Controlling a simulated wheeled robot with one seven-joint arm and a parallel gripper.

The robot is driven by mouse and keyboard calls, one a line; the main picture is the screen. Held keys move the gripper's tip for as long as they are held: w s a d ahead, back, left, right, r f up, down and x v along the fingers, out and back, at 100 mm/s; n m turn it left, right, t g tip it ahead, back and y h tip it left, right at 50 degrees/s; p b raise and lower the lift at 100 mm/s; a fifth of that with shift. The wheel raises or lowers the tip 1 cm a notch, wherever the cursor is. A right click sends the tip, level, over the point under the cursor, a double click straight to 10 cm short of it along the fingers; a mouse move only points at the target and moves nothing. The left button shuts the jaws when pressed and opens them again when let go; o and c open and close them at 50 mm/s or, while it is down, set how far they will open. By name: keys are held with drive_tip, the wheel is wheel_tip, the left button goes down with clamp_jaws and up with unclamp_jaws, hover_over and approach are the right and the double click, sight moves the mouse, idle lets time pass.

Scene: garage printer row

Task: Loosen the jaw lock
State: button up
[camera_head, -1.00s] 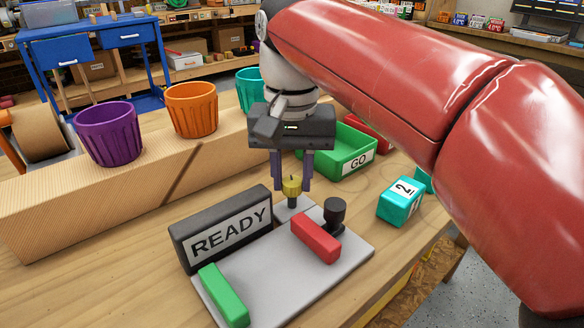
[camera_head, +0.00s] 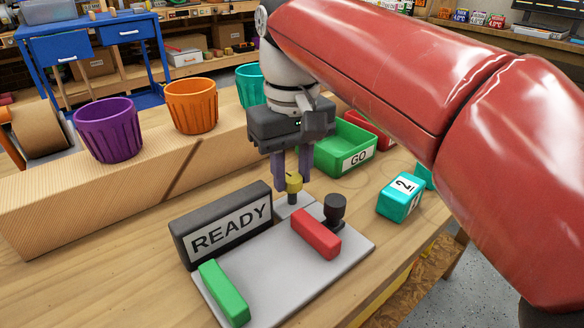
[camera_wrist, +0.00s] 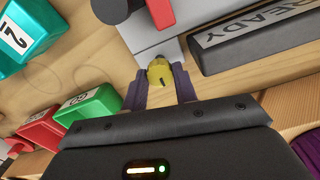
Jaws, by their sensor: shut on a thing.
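The jaw lock appears to be the yellow knob (camera_head: 294,184) on a short dark stem, at the back edge of the grey plate (camera_head: 285,285). It also shows in the wrist view (camera_wrist: 159,86), with a dark slot mark on its top. My gripper (camera_head: 291,181) points down over the knob with one purple finger on each side. In the wrist view my gripper (camera_wrist: 160,80) is shut on the knob. A red bar (camera_head: 316,234), a green bar (camera_head: 223,292) and a black knob (camera_head: 335,209) are on the plate.
A black READY sign (camera_head: 222,224) stands close beside the yellow knob. A green GO bin (camera_head: 345,148), a red bin (camera_head: 378,137) and a teal block marked 2 (camera_head: 400,196) lie to the right. Purple (camera_head: 109,130) and orange (camera_head: 191,106) cups stand on a wooden beam.

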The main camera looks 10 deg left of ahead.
sight(292, 177)
idle(0.3)
drive_tip(key=o, duration=1)
drive_tip(key=shift+c, duration=0.2)
wheel_tip(292, 177, up, 8)
drive_tip(key=shift+f, duration=0.1)
